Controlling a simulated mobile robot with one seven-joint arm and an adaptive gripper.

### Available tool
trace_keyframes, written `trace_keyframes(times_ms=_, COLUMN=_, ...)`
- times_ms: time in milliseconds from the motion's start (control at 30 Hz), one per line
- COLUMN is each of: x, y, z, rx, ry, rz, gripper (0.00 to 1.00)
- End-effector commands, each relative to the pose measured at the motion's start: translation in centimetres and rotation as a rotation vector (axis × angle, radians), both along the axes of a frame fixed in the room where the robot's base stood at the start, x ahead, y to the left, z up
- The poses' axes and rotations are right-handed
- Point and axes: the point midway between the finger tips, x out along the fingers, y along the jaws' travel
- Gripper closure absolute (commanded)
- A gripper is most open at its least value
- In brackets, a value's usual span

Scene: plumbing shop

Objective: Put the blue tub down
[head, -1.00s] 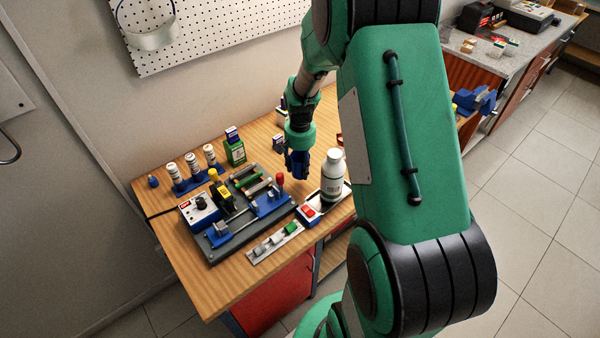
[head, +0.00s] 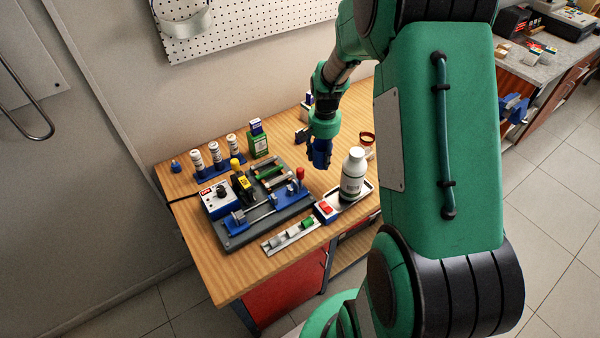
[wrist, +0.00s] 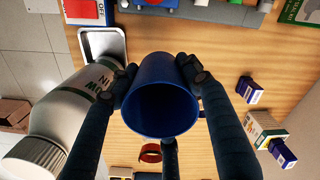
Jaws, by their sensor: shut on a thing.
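The blue tub (wrist: 163,95) is between the fingers of my gripper (wrist: 160,82) in the wrist view, its round opening facing the camera. My gripper is shut on its sides. In the head view my gripper (head: 321,160) points down over the wooden bench (head: 235,285), left of and behind the white bottle, with the blue of the tub at its tip. I cannot tell whether the tub's base touches the bench; its underside is hidden.
A white bottle (head: 353,175) stands in a metal tray (head: 366,190) close beside my gripper. A grey fixture board (head: 228,241) fills the bench middle. A green box (head: 258,145) and a reddish-brown ring (head: 367,139) are farther back. Bare wood shows around my gripper.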

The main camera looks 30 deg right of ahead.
Motion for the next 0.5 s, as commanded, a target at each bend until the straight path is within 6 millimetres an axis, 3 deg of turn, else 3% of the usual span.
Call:
trace_keyframes(times_ms=267, x=0.0, y=0.0, z=0.3, rx=-0.001, ry=-0.001, rz=0.000, gripper=0.71)
trace_keyframes(times_ms=500, x=0.1, y=0.0, z=3.2, rx=-0.001, ry=-0.003, rz=0.000, gripper=0.71)
